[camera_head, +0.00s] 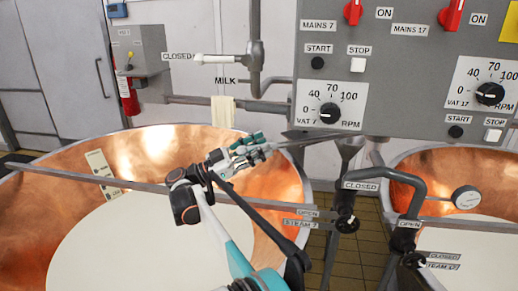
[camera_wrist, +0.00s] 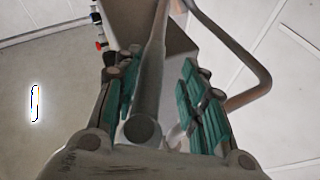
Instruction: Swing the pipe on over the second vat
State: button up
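The grey pipe (camera_head: 305,141) runs from under the control cabinet leftward to my gripper (camera_head: 250,150), near the right rim of the left vat (camera_head: 155,140). In the wrist view the pipe (camera_wrist: 152,85) lies between my fingers, its round end towards the camera. My gripper (camera_wrist: 160,105) looks open around it, with a gap showing on the right; contact on the left is unclear. The second vat (camera_head: 430,160), copper with pale liquid, stands at the right. The pipe's far joint is hidden.
The control cabinet (camera_head: 400,70) hangs above and behind. A funnel-shaped fitting (camera_head: 349,146), a bent pipe (camera_head: 415,185) and steam valves (camera_head: 347,223) stand between the vats. A rail (camera_head: 100,179) crosses the left vat. A dial gauge (camera_head: 466,198) is at the second vat.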

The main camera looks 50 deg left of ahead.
jog(key=shift+d, duration=0.1)
jog(key=v, duration=0.7)
jog(key=shift+s, duration=0.25)
jog(key=shift+f, duration=0.1)
jog(key=shift+f, duration=0.1)
